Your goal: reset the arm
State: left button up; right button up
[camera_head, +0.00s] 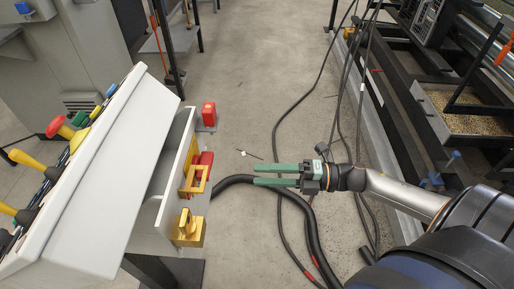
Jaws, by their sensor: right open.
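My right gripper (277,175) has green fingers and points left, toward the control console (100,175). Its two fingers are apart with nothing between them. It hangs over the concrete floor, clear of the console's side. My right arm comes in from the lower right. My left gripper does not show.
On the console's side are a red block (209,114), a yellow bracket (196,180) and a yellow block (189,230). Black cables (284,205) lie on the floor under my right gripper. Dark machinery (405,80) stands along the right. The floor (255,60) ahead is mostly open.

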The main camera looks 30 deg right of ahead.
pick_arm(q)
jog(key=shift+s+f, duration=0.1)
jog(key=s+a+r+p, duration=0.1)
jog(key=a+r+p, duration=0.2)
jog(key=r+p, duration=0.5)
jog(key=p, duration=0.3)
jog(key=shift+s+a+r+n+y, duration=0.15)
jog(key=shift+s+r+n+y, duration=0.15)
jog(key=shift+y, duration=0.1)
pick_arm(e)
jog(key=s+a+f+m+h, duration=0.3)
jog(key=s+f+m+h, duration=0.2)
jog(key=m, duration=0.8)
jog(key=s+a+f+m+g+h, duration=0.1)
jog(key=s+a+f+m+h, duration=0.3)
jog(key=m, duration=1)
jog(key=f+h, duration=0.1)
jog(key=h, duration=0.2)
jog(key=shift+s+f+h, duration=0.15)
jog(key=shift+s+h, duration=0.15)
jog(key=shift+s, duration=0.05)
